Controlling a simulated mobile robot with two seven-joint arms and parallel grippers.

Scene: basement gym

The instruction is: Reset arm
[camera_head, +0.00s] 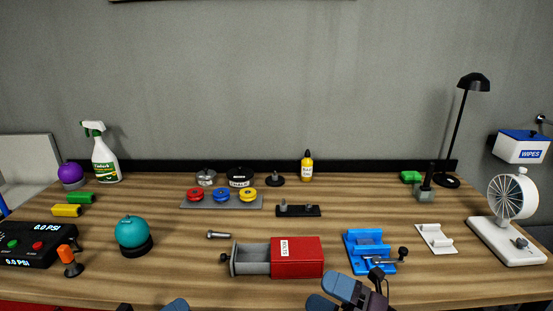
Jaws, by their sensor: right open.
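My right gripper (377,283) is at the bottom edge of the view, right of centre, at the table's front edge. It is open, with no object visible between its dark fingers. It shows just in front of a blue fixture (368,240); whether they touch is hard to tell. My left arm shows only as a small blue-grey piece at the bottom, left of centre. A dark tip beside it seems to be the left gripper (125,307), mostly cut off by the frame, so its jaws cannot be made out.
On the wooden table (190,285), a red box with an open drawer (297,257) stands at the front centre. A teal ball on a black base (133,232) and a black PSI panel (36,245) are left. A white fan (512,196) stands right. Several small parts lie behind.

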